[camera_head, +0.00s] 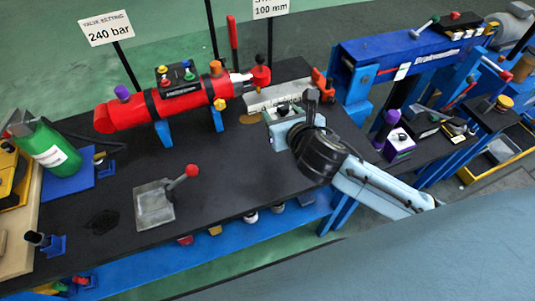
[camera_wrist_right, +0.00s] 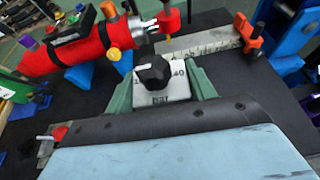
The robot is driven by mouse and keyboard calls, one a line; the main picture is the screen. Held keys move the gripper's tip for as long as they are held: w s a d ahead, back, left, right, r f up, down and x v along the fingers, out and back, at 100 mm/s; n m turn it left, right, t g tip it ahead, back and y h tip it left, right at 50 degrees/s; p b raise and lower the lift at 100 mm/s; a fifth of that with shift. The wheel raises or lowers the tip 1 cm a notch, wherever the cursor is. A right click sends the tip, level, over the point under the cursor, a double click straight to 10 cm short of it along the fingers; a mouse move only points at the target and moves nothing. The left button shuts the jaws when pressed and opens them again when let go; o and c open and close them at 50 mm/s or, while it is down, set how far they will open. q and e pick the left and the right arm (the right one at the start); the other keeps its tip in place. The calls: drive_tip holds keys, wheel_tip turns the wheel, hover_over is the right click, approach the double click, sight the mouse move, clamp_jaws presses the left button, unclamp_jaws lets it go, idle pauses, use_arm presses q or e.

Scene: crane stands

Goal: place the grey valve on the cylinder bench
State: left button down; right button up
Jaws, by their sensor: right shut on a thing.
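My right gripper (camera_head: 285,122) is over the right part of the black-topped cylinder bench (camera_head: 235,160). In the right wrist view its two greenish fingers (camera_wrist_right: 163,100) are shut on the pale grey valve (camera_wrist_right: 178,90), one on each side. The valve has a black faceted knob on top and dark markings, including "40". In the head view the valve is mostly hidden by the gripper and wrist. I cannot tell whether its underside touches the bench. My left gripper is not in view.
A red cylinder (camera_head: 160,104) on blue supports lies behind, with a steel scale (camera_head: 275,95) beside its rod end. A grey plate with a red-knobbed lever (camera_head: 155,203) stands front left. A sign (camera_head: 107,29) reads 240 bar. The bench middle is clear.

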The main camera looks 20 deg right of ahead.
drive_tip(key=f, duration=0.1)
drive_tip(key=a+f, duration=0.1)
drive_tip(key=f, duration=0.2)
drive_tip(key=shift+w+a, duration=0.2)
drive_tip(key=shift+w, duration=0.15)
drive_tip(key=shift+w+f+b, duration=0.1)
drive_tip(key=shift+f+b, duration=1.45)
drive_tip(key=shift+f, duration=3.2)
drive_tip(key=shift+f, duration=0.15)
drive_tip(key=o, duration=1.6)
drive_tip(key=shift+f, duration=0.15)
drive_tip(key=shift+s+r, duration=0.25)
drive_tip(key=shift+s, duration=0.05)
drive_tip(key=p+v, duration=0.1)
drive_tip(key=v, duration=1)
drive_tip(key=shift+s+d+r+p, duration=0.15)
drive_tip(key=shift+s+p, duration=0.1)
drive_tip(key=shift+p, duration=0.15)
